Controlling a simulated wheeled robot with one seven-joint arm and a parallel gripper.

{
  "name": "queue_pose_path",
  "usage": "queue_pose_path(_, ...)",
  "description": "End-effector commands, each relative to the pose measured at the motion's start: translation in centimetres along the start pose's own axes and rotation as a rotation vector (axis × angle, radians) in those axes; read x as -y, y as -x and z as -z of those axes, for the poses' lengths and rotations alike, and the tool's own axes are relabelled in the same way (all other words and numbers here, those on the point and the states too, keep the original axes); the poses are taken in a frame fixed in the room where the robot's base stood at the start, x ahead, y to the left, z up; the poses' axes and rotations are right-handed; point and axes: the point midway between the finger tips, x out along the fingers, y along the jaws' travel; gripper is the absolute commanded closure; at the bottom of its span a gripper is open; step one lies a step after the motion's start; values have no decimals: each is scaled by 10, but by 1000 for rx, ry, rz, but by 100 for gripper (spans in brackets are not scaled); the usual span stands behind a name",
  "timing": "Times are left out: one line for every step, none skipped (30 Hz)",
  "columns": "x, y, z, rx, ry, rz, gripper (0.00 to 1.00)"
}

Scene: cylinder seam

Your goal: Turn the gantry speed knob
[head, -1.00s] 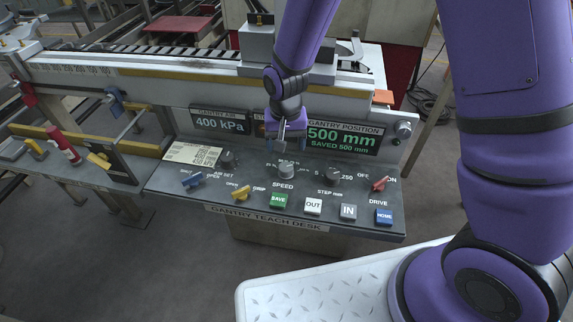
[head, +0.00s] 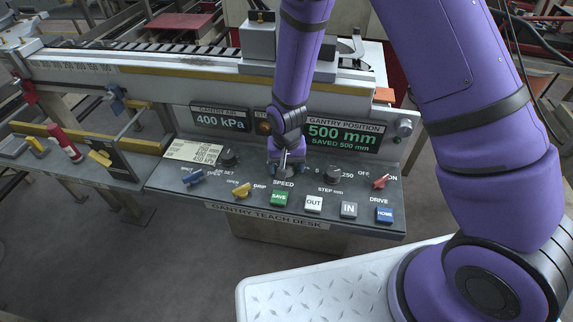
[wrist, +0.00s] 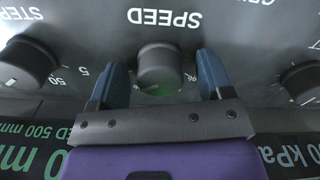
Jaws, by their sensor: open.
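The gantry speed knob (wrist: 160,66) is a grey round knob under the printed word SPEED, seen upside down in the wrist view. My gripper (wrist: 160,78) is open, with one dark blue finger on each side of the knob. Gaps show between the knob and both fingers, so neither appears to touch it. In the head view my gripper (head: 286,168) is low over the gantry teach desk (head: 236,201), just behind the SPEED label, and it hides the knob there.
The step knob (head: 333,175) is to the right and the air set knob (head: 229,158) to the left. In front are the green SAVE button (head: 279,198), white OUT button (head: 313,205) and yellow grip lever (head: 241,192). The gantry position display (head: 343,136) stands behind.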

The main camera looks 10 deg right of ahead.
Motion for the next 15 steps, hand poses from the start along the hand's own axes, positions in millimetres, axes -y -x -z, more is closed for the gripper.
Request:
queue_pose_path(0,0,0,0,0,0,27)
queue_pose_path(0,0,0,0,0,0,27)
queue_pose_path(0,0,0,0,0,0,34)
queue_pose_path(0,0,0,0,0,0,41)
queue_pose_path(0,0,0,0,0,0,48)
queue_pose_path(0,0,0,0,0,0,57)
queue_pose_path(0,0,0,0,0,0,64)
queue_pose_path(0,0,0,0,0,0,71)
queue_pose_path(0,0,0,0,0,0,76)
queue_pose_path(0,0,0,0,0,0,76)
queue_pose_path(0,0,0,0,0,0,76)
queue_pose_path(0,0,0,0,1,0,76)
queue_pose_path(0,0,0,0,2,0,76)
queue_pose_path(0,0,0,0,4,0,76)
queue_pose_path(0,0,0,0,9,0,76)
